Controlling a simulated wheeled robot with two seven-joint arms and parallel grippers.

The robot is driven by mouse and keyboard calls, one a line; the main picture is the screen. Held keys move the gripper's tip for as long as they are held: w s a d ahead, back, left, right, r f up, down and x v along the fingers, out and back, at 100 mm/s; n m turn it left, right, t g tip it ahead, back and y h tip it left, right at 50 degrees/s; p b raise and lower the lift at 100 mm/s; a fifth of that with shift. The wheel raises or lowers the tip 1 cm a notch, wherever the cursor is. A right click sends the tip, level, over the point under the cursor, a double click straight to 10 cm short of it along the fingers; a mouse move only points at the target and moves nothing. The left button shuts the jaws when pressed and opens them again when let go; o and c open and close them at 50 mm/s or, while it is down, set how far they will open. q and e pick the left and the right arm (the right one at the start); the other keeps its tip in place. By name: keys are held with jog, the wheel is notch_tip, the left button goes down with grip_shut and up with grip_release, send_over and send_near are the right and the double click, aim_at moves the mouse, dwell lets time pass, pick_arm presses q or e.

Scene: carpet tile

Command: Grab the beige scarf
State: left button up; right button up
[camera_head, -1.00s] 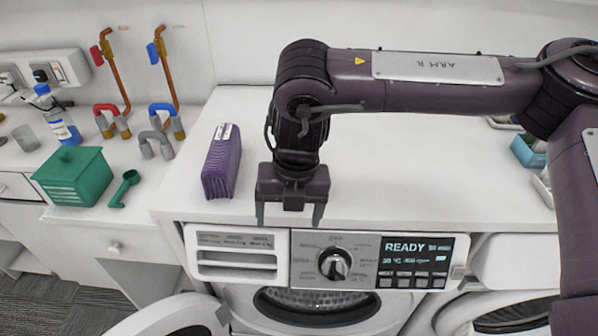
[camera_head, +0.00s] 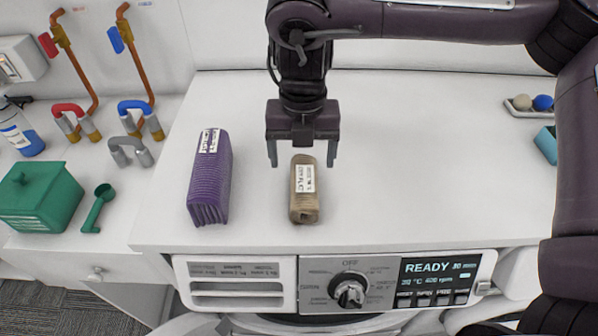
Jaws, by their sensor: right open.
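The beige scarf (camera_head: 303,207) is a small folded block with a white label, lying on the white top above the washing machine. My right gripper (camera_head: 301,163) is open, with its two fingers pointing down at the scarf's far end, one on either side. I cannot tell how high the fingertips are above the top. Part of the scarf's far end may be hidden by the gripper. My left gripper is not in view.
A purple folded cloth (camera_head: 208,185) lies left of the scarf. A green box (camera_head: 40,200), a green scoop (camera_head: 98,208) and pipes stand further left. A tray with balls (camera_head: 530,104) is at the right. The white top (camera_head: 430,170) is clear between.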

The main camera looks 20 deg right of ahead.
aim_at(305, 177)
jog(key=f, duration=0.1)
jog(key=s+f, duration=0.1)
jog(key=f, duration=0.1)
jog(key=shift+s+d+f+p, duration=0.1)
jog(key=shift+s+f+p, duration=0.1)
jog(key=shift+p, duration=0.1)
jog(key=f, duration=0.3)
jog(key=shift+w+f, duration=0.25)
jog(key=shift+w, duration=0.05)
jog(key=c, duration=0.6)
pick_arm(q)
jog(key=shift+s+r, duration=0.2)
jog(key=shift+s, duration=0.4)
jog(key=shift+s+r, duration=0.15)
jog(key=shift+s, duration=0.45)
pick_arm(e)
jog(key=c, duration=0.5)
